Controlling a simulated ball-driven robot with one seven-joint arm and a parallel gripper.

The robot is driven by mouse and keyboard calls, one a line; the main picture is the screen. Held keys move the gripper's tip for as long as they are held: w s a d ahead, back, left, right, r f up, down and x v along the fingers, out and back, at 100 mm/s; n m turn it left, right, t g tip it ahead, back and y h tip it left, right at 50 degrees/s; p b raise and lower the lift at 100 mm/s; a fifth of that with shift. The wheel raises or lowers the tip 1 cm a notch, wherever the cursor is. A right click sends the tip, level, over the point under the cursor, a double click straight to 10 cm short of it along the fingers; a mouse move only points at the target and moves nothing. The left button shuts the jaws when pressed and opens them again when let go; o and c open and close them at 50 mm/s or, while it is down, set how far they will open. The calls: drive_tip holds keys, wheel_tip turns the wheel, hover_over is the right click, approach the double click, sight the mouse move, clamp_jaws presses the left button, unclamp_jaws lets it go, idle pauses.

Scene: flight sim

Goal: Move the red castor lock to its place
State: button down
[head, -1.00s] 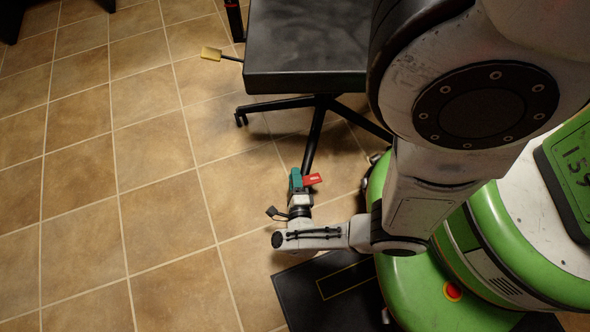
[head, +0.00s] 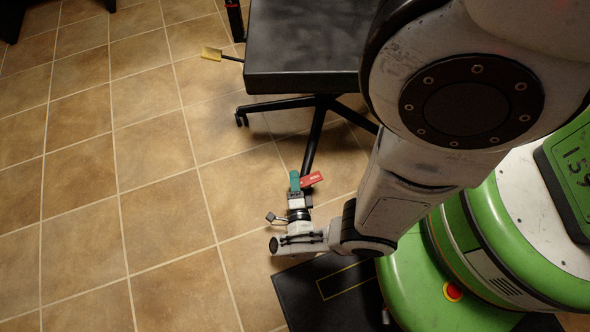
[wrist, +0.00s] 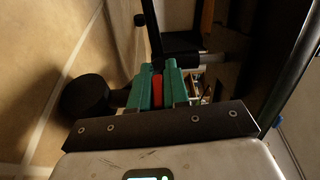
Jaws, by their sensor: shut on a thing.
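The red castor lock (head: 312,179) is a small flat red tab at the near end of a black chair leg. In the head view it slants up to the right beside my gripper. My gripper (head: 295,181) has teal fingers and is low over the floor, pointing towards the chair. In the wrist view, the teal fingers of my gripper (wrist: 158,80) are closed on the red castor lock (wrist: 157,86), which shows as a red strip between them. The castor under the leg's end is largely hidden in the head view.
The black chair seat (head: 305,50) overhangs the star-shaped base. A lever with a yellow paddle (head: 211,54) sticks out left of the seat. A black mat with a yellow outline (head: 315,300) lies at the bottom. The tiled floor at left is clear.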

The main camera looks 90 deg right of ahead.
drive_tip(key=shift+f+n, duration=0.2)
drive_tip(key=shift+n, duration=0.4)
drive_tip(key=c, duration=1.2)
unclamp_jaws()
drive_tip(key=shift+m, duration=0.3)
